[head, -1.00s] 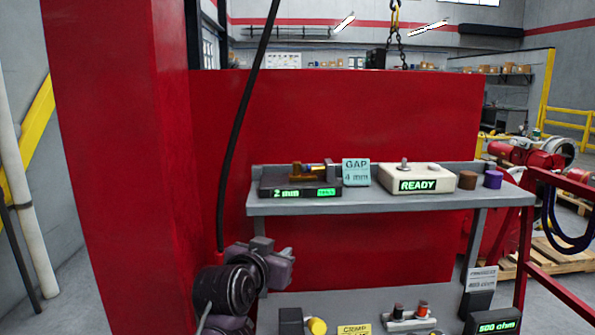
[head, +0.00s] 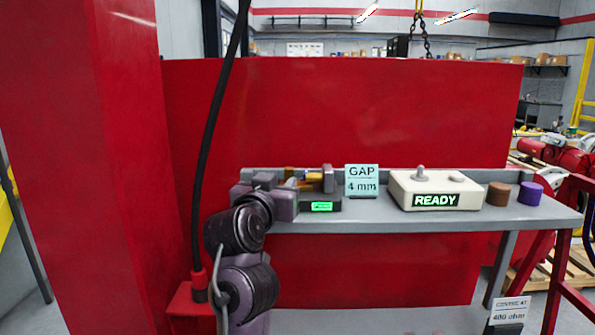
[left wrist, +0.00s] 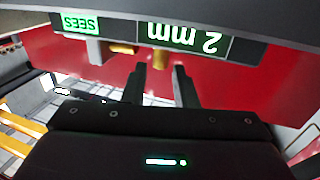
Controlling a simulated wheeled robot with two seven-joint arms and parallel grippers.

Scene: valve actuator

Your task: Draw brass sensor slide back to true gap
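The sensor fixture (head: 321,206) stands at the left end of the grey shelf, its green display lit. The brass slide (head: 290,173) shows on top of it, partly hidden behind my left gripper (head: 290,186). A grey upright block (head: 328,178) stands at the slide's right. The left wrist view, upside down, shows the fixture's display (left wrist: 187,40) reading 2 mm and a green SEES label (left wrist: 80,23). Brass parts (left wrist: 122,48) show below it. My left gripper's fingers (left wrist: 160,75) are apart, close to the brass; contact cannot be told. My right gripper is out of view.
A GAP 4 mm card (head: 362,180) stands right of the fixture. A cream READY box (head: 435,190), a brown cylinder (head: 498,194) and a purple cylinder (head: 530,193) stand farther right. A red panel (head: 340,110) rises behind the shelf. A black cable hangs at left.

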